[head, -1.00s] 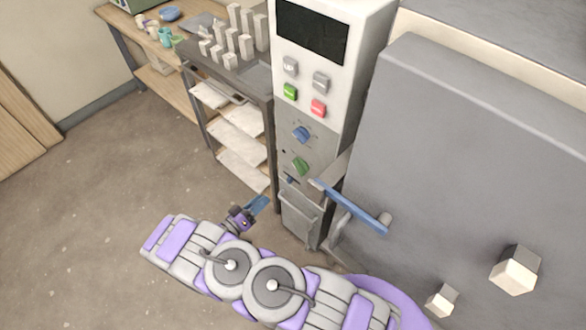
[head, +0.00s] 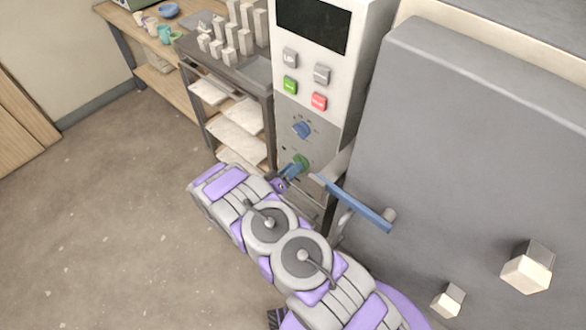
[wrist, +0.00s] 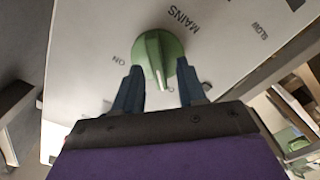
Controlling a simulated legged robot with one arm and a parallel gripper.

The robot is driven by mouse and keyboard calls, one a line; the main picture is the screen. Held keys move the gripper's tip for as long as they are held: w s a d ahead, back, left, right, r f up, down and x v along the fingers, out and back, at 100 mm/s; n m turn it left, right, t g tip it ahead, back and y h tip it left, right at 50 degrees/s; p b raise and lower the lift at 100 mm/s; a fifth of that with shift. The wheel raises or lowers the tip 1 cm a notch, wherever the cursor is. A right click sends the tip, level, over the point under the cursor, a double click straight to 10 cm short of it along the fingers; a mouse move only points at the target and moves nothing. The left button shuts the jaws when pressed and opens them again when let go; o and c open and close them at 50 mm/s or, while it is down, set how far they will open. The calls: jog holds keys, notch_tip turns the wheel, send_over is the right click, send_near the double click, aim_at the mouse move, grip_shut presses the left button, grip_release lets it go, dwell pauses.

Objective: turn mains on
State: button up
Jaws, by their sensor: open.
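The green mains knob (wrist: 158,58) is on the grey lower panel of the kiln's control box. In the wrist view it sits just beyond and between my fingertips, by the printed words MAINS and ON. Its pointer ridge points down toward my gripper, away from the ON mark. My gripper (wrist: 160,88) is open, its two blue fingers on either side of the knob's lower part. I cannot tell whether they touch it. In the head view the knob (head: 301,162) shows partly behind my gripper (head: 292,170).
A blue knob (head: 302,130) sits above the mains knob, with green and red buttons higher up. A blue-handled lever (head: 352,203) sticks out close on the right, before the grey kiln door (head: 460,140). A shelf rack (head: 235,130) stands left. Open floor lies left.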

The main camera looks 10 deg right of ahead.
jog(key=shift+w+d, duration=0.3)
jog(key=shift+d, duration=0.15)
grip_shut()
